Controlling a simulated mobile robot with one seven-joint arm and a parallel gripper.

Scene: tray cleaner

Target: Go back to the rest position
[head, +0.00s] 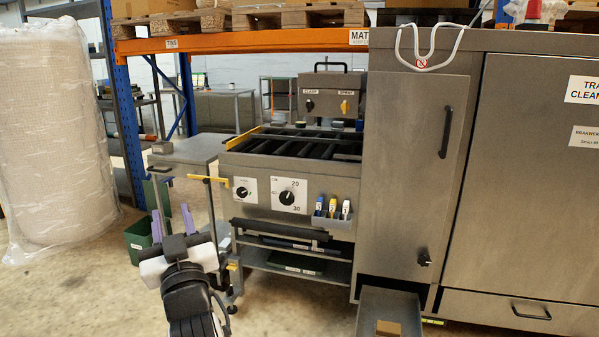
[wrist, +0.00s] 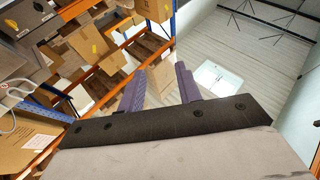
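My gripper (head: 171,220) is at the lower left in the head view, raised in front of the tray cleaner's left end. Its two purple fingers point up and stand apart, with nothing between them. In the wrist view my gripper (wrist: 159,88) also shows its fingers spread and empty, facing the shelving and the ceiling. The tray cleaner (head: 400,190) is a steel machine with closed doors, dials and a roller bed (head: 300,146).
An open drawer (head: 372,305) with a brown block (head: 388,328) juts out at the bottom. A small side table (head: 190,150) and a green bin (head: 138,236) stand behind my gripper. A wrapped roll (head: 52,135) is at the left. The floor at the lower left is clear.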

